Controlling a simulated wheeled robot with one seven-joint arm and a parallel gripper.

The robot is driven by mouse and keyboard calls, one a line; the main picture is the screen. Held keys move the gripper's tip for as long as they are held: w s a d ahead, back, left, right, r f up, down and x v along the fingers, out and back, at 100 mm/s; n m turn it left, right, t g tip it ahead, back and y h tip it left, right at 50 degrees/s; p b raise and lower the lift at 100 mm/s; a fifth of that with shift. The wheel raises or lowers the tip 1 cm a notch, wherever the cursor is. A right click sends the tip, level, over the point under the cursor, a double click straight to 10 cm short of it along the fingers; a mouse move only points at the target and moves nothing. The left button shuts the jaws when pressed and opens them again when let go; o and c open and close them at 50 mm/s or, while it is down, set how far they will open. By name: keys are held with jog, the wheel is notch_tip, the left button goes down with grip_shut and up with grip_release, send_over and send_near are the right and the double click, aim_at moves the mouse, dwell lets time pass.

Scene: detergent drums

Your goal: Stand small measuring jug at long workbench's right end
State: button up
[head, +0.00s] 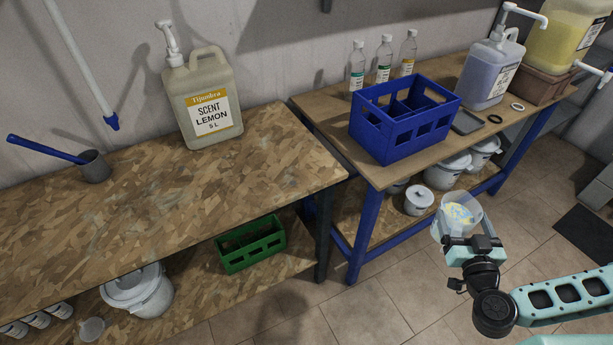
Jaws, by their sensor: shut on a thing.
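My gripper (466,240) is at the right of the head view, out over the floor in front of the right bench. It is shut on a clear, cup-shaped vessel that looks like the small measuring jug (440,226). Yellow and pale blue patches show in the jug; I cannot tell whether they are contents or print. The gripper hides its lower part. The long workbench (250,190) has a patchy chipboard top and fills the left side. Its right end (318,172) is bare and lies left of my gripper.
A lemon-scent canister (212,100) stands at the long workbench's back, with a blue-handled dipper (95,165) farther left. A green crate (250,243) and a white bucket (150,295) sit below. The right bench bears a blue crate (400,120), bottles (383,60) and a pump canister (488,70).

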notch_tip(320, 180, down, 19)
jog(key=b, duration=1.6)
jog(key=shift+s+a, duration=0.15)
jog(key=shift+a, duration=0.05)
jog(key=shift+r, duration=0.1)
jog(key=shift+d+r, duration=0.15)
jog(key=shift+r, duration=0.2)
